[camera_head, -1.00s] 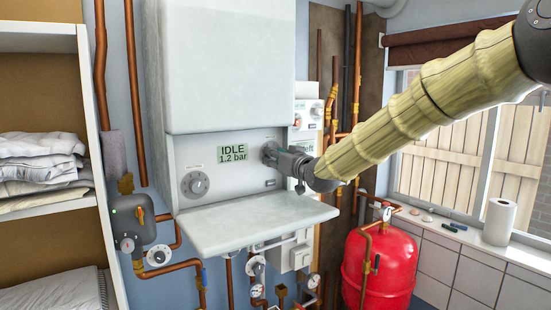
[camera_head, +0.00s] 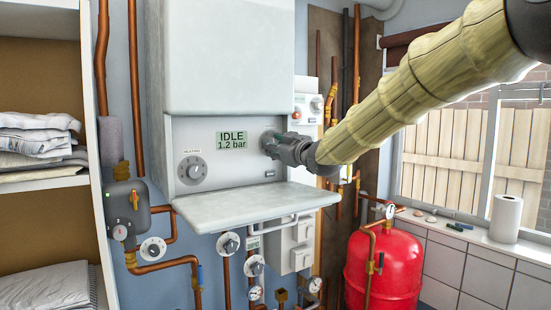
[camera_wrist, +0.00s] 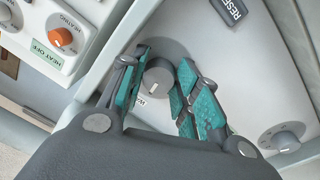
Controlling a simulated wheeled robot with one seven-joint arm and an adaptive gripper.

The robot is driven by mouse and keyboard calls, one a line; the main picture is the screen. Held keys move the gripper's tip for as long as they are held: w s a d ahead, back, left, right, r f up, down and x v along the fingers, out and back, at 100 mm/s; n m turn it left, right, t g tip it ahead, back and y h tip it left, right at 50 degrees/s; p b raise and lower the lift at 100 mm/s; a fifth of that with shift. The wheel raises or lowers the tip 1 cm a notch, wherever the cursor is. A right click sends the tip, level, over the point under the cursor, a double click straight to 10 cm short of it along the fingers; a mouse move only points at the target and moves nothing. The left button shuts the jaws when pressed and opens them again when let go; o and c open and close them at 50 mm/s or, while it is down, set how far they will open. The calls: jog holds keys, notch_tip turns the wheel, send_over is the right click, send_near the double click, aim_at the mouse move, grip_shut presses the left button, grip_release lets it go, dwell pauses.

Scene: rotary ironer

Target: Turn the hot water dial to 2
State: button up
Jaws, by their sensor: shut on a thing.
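The grey hot water dial (camera_wrist: 158,80) sits on the boiler's front panel, between my gripper's teal-padded fingers in the wrist view. A white pointer line shows on its face; its number marks are mostly hidden by the fingers. My gripper (camera_wrist: 160,88) is shut on this dial. In the head view my gripper (camera_head: 272,145) reaches the panel right of the display (camera_head: 232,143), which reads IDLE, 1.2 bar, and it hides the dial there. The separate heating dial (camera_head: 192,170) is at the panel's left; it also shows in the wrist view (camera_wrist: 283,138).
The boiler's lowered flap (camera_head: 255,208) juts out below my gripper. A white control box with an orange knob (camera_wrist: 62,37) is close beside the boiler. Copper pipes, valves and a red tank (camera_head: 382,270) stand below and right. Linen shelves (camera_head: 45,183) are at left.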

jog(key=shift+n+b, duration=0.9)
jog(key=shift+n, duration=0.2)
jog(key=o, duration=1)
jog(key=shift+d, duration=0.1)
jog(key=v, duration=1.2)
jog(key=shift+f, duration=0.1)
